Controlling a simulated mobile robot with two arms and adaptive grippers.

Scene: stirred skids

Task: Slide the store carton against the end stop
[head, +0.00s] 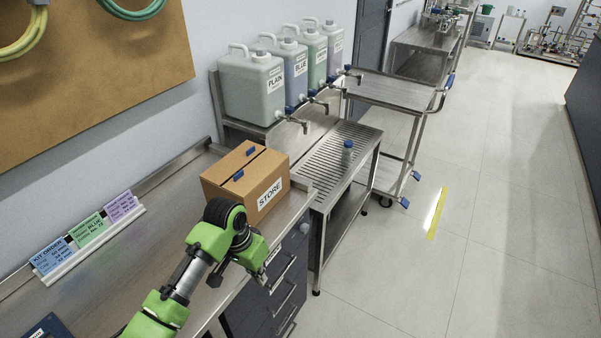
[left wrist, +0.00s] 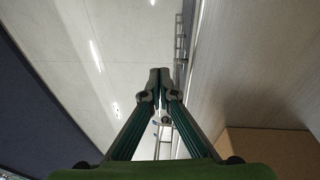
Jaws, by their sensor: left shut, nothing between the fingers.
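The store carton (head: 248,180) is a closed brown box with a white STORE label and blue tape pieces on top. It stands upright near the far end of the steel bench. A low metal strip (head: 302,183), perhaps the end stop, shows just past it; whether they touch I cannot tell. My left gripper (head: 258,262) is at the carton's near side, over the bench's front edge, and partly hidden by its own wrist. In the left wrist view its fingers (left wrist: 159,74) meet with nothing between them; brown carton (left wrist: 268,150) shows at lower right, apart from them. My right gripper is out of view.
A slatted steel stand (head: 335,160) and a trolley (head: 390,92) stand beyond the bench. Several labelled jugs (head: 252,88) line the wall. Coloured cards (head: 88,232) stand at the bench's back left.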

